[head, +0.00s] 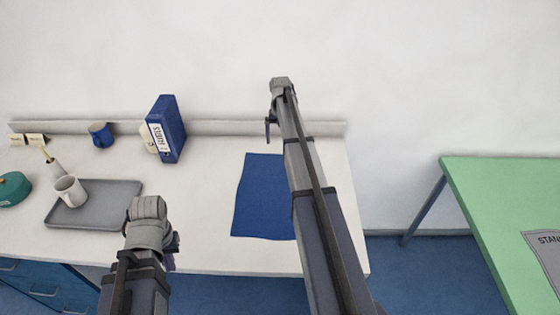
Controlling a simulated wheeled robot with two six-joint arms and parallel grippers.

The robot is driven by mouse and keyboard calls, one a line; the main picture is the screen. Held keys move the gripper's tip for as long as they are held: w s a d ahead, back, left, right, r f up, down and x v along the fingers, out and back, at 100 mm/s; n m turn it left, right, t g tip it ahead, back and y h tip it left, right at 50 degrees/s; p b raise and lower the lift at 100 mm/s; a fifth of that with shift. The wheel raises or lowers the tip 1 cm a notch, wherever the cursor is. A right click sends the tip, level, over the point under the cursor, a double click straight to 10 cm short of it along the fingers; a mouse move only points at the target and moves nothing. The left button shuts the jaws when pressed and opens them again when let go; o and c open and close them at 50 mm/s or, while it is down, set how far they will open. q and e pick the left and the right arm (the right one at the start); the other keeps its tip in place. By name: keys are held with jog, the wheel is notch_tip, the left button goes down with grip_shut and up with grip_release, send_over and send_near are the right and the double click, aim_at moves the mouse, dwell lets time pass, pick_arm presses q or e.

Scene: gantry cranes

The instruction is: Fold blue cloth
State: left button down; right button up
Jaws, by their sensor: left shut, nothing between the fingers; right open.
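The blue cloth (263,197) lies flat on the white counter. Its left part shows as a rough rectangle; its right side is hidden behind my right arm. My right gripper (269,128) is at the far end of that arm, beyond the cloth's far edge near the back ledge. It is open and appears apart from the cloth. My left gripper (172,246) is at the lower left, to the left of the cloth and apart from it. It is shut and empty, and its fingers are mostly hidden by the wrist.
On the white counter (205,215) stand a blue binder (168,130), a blue mug (100,135), a grey tray (115,208) with a white cup (69,190), and a green round object (12,188). A low ledge (230,128) runs along the back. A green table (490,195) stands at the right, across a gap.

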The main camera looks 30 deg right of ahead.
aim_at(280, 156)
notch_tip(280, 156, down, 7)
jog(key=b, duration=0.5)
jog(key=shift+r+b, duration=0.15)
jog(key=shift+b, duration=0.2)
jog(key=shift+c, duration=0.4)
